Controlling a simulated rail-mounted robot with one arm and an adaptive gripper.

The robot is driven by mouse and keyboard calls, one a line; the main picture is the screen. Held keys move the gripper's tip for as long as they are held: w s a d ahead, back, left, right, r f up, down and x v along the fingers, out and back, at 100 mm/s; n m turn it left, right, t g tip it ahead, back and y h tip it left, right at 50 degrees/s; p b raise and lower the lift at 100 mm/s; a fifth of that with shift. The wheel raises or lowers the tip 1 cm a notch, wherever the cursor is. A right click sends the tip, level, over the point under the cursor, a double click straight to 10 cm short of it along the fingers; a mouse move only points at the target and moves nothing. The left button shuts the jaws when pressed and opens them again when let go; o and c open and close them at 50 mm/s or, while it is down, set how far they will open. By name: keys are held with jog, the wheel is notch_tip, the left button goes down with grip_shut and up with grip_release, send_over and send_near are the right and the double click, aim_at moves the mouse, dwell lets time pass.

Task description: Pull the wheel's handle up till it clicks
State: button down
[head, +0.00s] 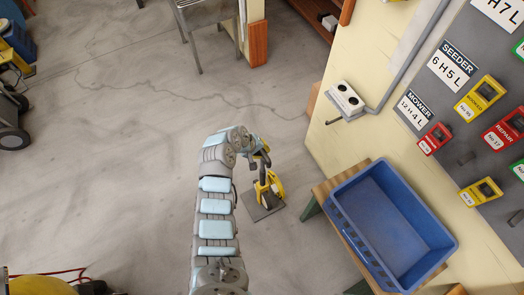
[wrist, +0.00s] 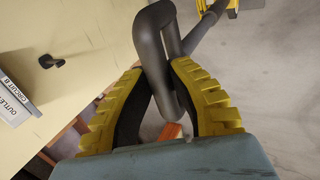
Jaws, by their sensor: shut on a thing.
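In the wrist view my gripper (wrist: 158,75), with yellow ribbed fingers and black pads, is shut on a dark grey looped handle (wrist: 151,42). The loop passes between the fingers and stands out beyond their tips. A dark rod (wrist: 207,22) runs behind it towards a yellow part (wrist: 240,6) at the top right edge. In the head view my arm reaches down to a yellow device (head: 275,186) on a grey square plate (head: 264,211) on the floor. My gripper is small and largely hidden there. The wheel itself cannot be made out clearly.
A blue crate (head: 432,215) sits on a wooden bench (head: 335,183) to the right. A cream wall (head: 357,128) carries a socket box (head: 345,98) and a grey board with labels. A metal stand (head: 198,45) is behind.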

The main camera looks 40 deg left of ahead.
jog(key=shift+r+p, duration=3.6)
jog(key=shift+r, duration=0.6)
jog(key=c, duration=0.9)
grip_release()
jog(key=shift+w+f, duration=0.1)
jog(key=p+v, duration=0.7)
jog(key=v, duration=0.2)
jog(key=shift+p, duration=0.3)
